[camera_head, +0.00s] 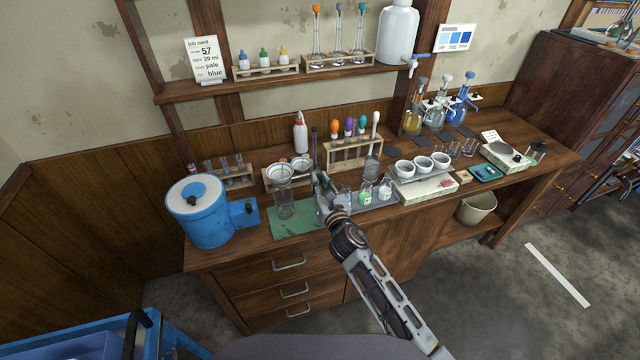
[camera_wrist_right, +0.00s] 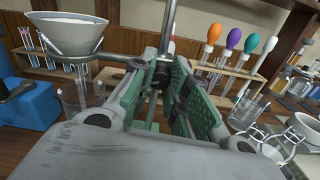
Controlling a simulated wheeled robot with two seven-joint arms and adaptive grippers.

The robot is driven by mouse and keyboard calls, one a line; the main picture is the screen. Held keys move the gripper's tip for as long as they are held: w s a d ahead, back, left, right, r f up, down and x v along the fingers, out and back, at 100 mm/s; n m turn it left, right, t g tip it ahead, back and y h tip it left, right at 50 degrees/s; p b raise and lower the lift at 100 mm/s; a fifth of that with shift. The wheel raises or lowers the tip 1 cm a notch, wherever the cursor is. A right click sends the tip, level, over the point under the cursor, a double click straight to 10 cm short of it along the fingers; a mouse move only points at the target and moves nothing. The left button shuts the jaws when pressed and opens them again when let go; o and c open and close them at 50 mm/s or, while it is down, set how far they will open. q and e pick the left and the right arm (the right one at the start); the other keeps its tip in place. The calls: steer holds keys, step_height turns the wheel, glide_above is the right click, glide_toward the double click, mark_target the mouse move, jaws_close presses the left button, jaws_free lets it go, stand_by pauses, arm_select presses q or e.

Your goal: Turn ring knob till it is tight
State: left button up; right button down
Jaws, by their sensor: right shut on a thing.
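A stand with an upright rod (camera_head: 315,145) stands on the bench; the rod (camera_wrist_right: 168,25) rises behind my fingers in the right wrist view. A ring on a side arm holds a white funnel (camera_wrist_right: 70,35), with a beaker (camera_head: 286,210) below it. My right gripper (camera_head: 320,185) is at the rod, right of the funnel. In the right wrist view its green-padded fingers (camera_wrist_right: 165,90) are closed on the dark ring knob (camera_wrist_right: 161,73) at the clamp; the pads hide most of the knob. How tight the knob is cannot be seen. My left gripper is not in view.
A blue tub (camera_head: 200,215) stands left of the green mat (camera_head: 292,226). Small flasks (camera_head: 366,193) stand close right of my gripper, before a rack of coloured droppers (camera_head: 352,152). White cups (camera_head: 404,168) stand farther right. A shelf (camera_head: 225,90) hangs behind.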

steer(key=m, duration=2.1)
steer(key=shift+m+b, duration=0.3)
steer(key=shift+m, duration=0.1)
steer(key=shift+f, duration=0.1)
stand_by(0.4)
steer(key=c, duration=1.3)
jaws_free()
steer(key=shift+v, duration=6)
